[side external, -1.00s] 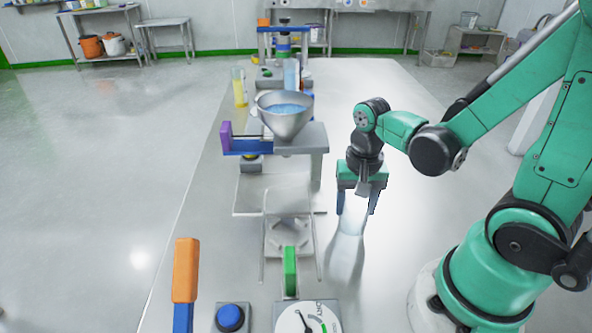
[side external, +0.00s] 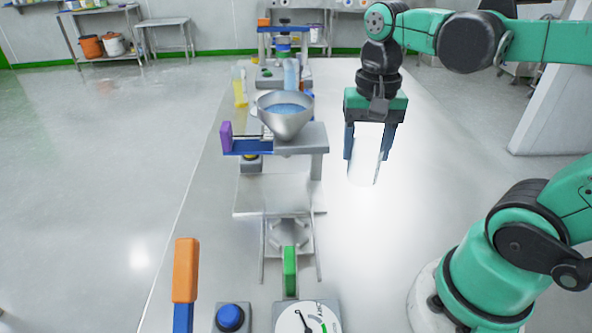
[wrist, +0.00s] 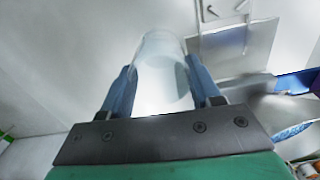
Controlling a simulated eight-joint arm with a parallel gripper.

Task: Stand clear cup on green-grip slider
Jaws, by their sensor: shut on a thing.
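My gripper (side external: 368,157) is shut on the clear cup (side external: 364,172), holding it roughly upright above the bench, to the right of the hopper stand. In the wrist view the cup (wrist: 162,75) sits between the two blue fingers of my gripper (wrist: 162,90). The slider's green grip (side external: 290,270) is at the front, with a grey forked plate (side external: 289,237) behind it. The plate is left of and nearer the camera than the cup, apart from it. I see nothing standing on the plate.
A steel bowl (side external: 285,122) with blue granules sits on a stand behind the slider. An orange handle (side external: 185,270), a blue button (side external: 230,317) and a dial (side external: 307,320) are at the front. The bench (side external: 365,235) right of the slider is clear.

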